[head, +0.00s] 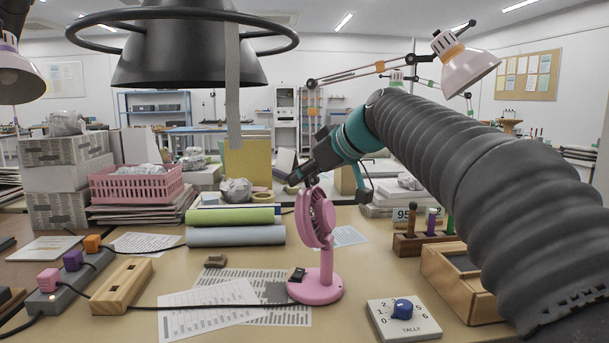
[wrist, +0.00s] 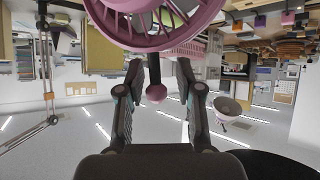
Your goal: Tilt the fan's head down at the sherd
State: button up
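The pink desk fan (head: 326,262) stands on the table, its round head upright and facing left, slightly tilted. A small brown lump (head: 215,260), which looks like the sherd, lies on the table left of the fan. My gripper (head: 300,180) is at the top of the fan's head. In the wrist view the fan's head (wrist: 155,40) fills the top edge. A dark stalk with a pink ball end (wrist: 156,93) reaches between the two fingers of my gripper (wrist: 158,75). The fingers are apart, with gaps visible on both sides of the ball.
A tally dial box (head: 404,320) and a wooden tray (head: 455,285) stand to the right. Rolled mats (head: 236,236) lie behind. A power strip (head: 70,285) with cables is at left. A dark lamp shade (head: 188,50) hangs above.

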jog(key=v, duration=1.1)
jog(key=shift+s+d+r, duration=0.2)
jog(key=shift+r, duration=0.05)
